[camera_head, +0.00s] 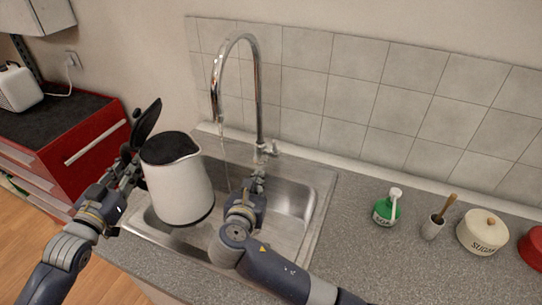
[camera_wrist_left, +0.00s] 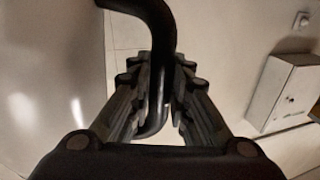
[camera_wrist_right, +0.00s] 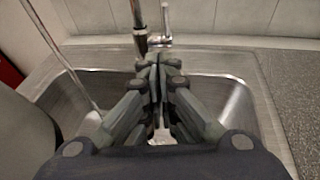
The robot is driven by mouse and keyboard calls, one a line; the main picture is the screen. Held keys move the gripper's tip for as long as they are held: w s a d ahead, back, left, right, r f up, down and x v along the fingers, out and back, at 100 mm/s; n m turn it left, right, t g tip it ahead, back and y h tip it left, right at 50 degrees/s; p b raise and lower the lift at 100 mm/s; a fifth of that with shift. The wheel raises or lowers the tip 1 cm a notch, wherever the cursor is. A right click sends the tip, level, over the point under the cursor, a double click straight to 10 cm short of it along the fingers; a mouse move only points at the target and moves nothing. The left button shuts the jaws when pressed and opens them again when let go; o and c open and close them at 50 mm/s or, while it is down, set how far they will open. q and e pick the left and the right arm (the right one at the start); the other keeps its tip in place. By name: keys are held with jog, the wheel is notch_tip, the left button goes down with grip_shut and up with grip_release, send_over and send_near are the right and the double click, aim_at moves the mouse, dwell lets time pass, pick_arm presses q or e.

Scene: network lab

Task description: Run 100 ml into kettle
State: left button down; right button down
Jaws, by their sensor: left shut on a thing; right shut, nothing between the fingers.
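The white kettle (camera_head: 180,192) with a dark top is held upright over the left part of the sink. A black part stands up behind its rim; I cannot tell whether it is lid or handle. My left gripper (camera_head: 132,165) is shut on the black kettle handle (camera_wrist_left: 160,30). The chrome tap (camera_head: 257,90) arches above, and a thin water stream (camera_head: 226,165) falls from its spout, just right of the kettle. It also shows in the right wrist view (camera_wrist_right: 70,65). My right gripper (camera_head: 259,178) is shut and empty, near the tap lever (camera_head: 268,149).
The steel sink (camera_head: 318,195) is set in a grey counter (camera_head: 350,245). On the right stand a green soap bottle (camera_head: 385,211), a brush in a cup (camera_head: 433,228), a sugar jar (camera_head: 483,235) and a red pot (camera_head: 533,248). A tiled wall (camera_head: 350,85) stands behind.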

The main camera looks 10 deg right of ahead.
jog(key=s, duration=0.1)
jog(key=h, duration=0.1)
send_near(275, 148)
notch_tip(275, 148, down, 2)
jog(key=w+d, duration=0.2)
jog(key=w, duration=0.1)
jog(key=shift+w+r+n+g, duration=0.3)
jog(key=shift+w+n, duration=0.1)
jog(key=shift+w, duration=0.15)
